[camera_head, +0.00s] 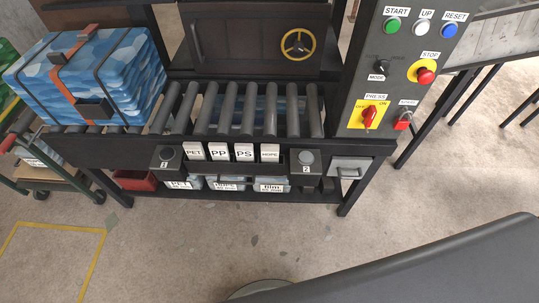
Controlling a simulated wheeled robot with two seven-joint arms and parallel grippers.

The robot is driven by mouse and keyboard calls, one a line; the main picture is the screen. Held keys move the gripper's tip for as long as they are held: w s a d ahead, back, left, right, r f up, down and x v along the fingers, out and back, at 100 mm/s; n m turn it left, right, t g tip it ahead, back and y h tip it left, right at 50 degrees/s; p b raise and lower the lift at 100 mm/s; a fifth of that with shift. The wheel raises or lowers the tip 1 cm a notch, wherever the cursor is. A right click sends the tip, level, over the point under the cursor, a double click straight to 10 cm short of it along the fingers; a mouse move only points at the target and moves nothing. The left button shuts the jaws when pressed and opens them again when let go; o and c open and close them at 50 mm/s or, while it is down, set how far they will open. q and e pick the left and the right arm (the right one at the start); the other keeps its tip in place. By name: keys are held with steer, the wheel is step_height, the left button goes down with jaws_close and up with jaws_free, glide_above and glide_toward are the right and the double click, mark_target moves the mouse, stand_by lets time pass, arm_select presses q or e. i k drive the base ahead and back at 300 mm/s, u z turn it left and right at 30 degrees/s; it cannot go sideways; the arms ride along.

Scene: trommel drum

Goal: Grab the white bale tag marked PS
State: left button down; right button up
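The white tag marked PS (244,152) stands upright at the front of the black roller table (100,150). It is the third from the left in a row of white tags. The PP tag (218,152) is on its left and the HDPE tag (270,152) is on its right. The PET tag (194,151) is at the left end. The face of the PS tag is clear of anything in front of it. Neither of my grippers shows in the head view.
Black boxes with round buttons, marked 1 (168,158) and 2 (306,161), flank the tags. A blue strapped bale (125,70) sits on the rollers at left. A control panel (385,100) stands at right. Open floor (220,250) lies in front.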

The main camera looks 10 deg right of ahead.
mark_target(245, 153)
steer(key=z, duration=0.15)
steer(key=k, duration=0.45)
steer(key=z, duration=0.6)
steer(key=k, duration=0.85)
steer(key=z, duration=0.95)
steer(key=i, duration=1.45)
steer(key=u, duration=0.85)
steer(key=i, duration=0.3)
steer(key=u, duration=0.3)
